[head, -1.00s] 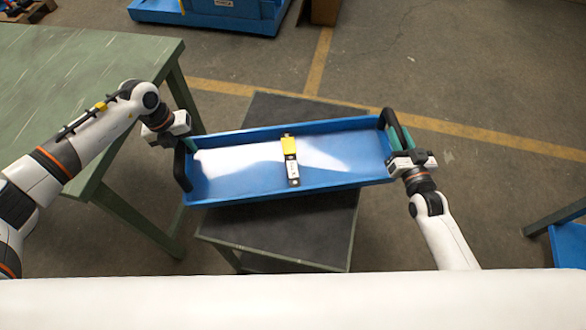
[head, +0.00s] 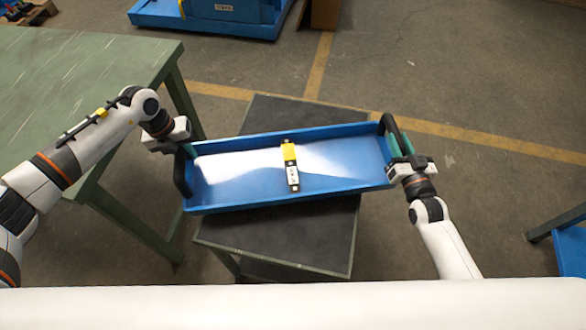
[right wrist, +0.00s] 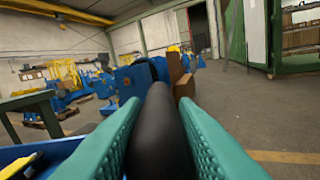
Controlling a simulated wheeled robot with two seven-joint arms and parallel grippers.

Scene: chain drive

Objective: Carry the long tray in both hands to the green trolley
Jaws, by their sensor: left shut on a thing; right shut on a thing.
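The long blue tray (head: 240,203) is held level between my two arms in the head view, with a black handle at each end. A yellow, white and black part (head: 291,168) lies in its middle. My left gripper (head: 184,146) is shut on the left handle (head: 180,172). My right gripper (head: 401,160) is shut on the right handle (head: 392,130); in the right wrist view the green fingers lie either side of the black handle (right wrist: 158,130). The tray is over a dark-topped trolley (head: 300,240) with a greenish frame; whether it touches the top is unclear.
A green table (head: 80,75) stands at the left, close to my left arm. Blue equipment (head: 215,15) is at the back. A blue-shelved stand (head: 570,245) is at the right edge. Open floor with yellow lines (head: 470,132) lies behind and right.

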